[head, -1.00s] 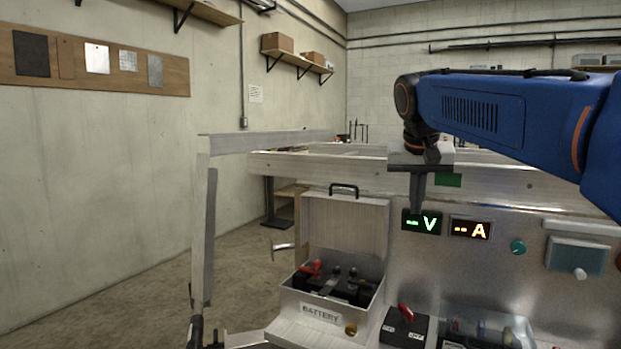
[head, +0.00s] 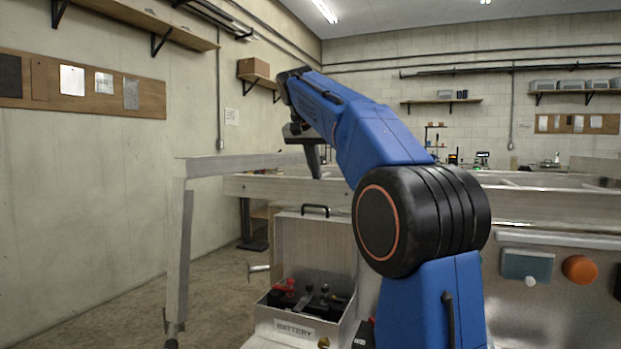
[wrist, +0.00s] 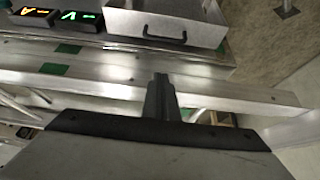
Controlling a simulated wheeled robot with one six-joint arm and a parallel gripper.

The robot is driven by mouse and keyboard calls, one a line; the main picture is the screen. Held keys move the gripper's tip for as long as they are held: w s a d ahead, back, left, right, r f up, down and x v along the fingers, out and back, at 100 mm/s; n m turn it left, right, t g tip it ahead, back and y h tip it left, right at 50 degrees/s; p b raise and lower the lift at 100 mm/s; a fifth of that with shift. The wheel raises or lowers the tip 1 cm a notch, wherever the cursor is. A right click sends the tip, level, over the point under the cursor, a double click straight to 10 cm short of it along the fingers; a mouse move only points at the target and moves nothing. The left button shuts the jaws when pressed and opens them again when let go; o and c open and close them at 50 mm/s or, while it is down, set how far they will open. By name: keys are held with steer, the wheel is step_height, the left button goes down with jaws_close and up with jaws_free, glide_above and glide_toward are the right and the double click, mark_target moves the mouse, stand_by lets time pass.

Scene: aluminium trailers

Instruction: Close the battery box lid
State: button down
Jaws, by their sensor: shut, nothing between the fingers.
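The battery box (head: 334,331) is a light metal box with a BATTERY label on its front. Its lid (head: 325,244) stands upright and open at the back, with a black handle (head: 315,209) on its top edge. A black battery with red and dark terminals (head: 305,298) shows inside. My gripper (head: 316,172) is shut and empty, above and behind the lid, apart from it. In the wrist view my shut gripper (wrist: 162,82) points over a metal rail, and the lid (wrist: 165,22) with its handle (wrist: 165,36) shows beyond.
The trailer's aluminium rails (head: 270,187) run behind the box. A metal post with a crossbar (head: 178,250) stands at left. A lit voltage display (wrist: 76,18) is beside the lid in the wrist view. A teal box (head: 525,264) and orange knob (head: 579,269) are at right.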

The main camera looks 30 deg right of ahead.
glide_above(316, 217)
steer(key=w+d, duration=0.3)
step_height(316, 217, down, 7)
steer(key=shift+s+a+f, duration=0.25)
steer(key=shift+s+a, duration=0.4)
steer(key=shift+a, duration=0.05)
steer(key=shift+s+a+f, duration=0.2)
steer(key=shift+s+a, duration=0.45)
steer(key=shift+a, duration=0.05)
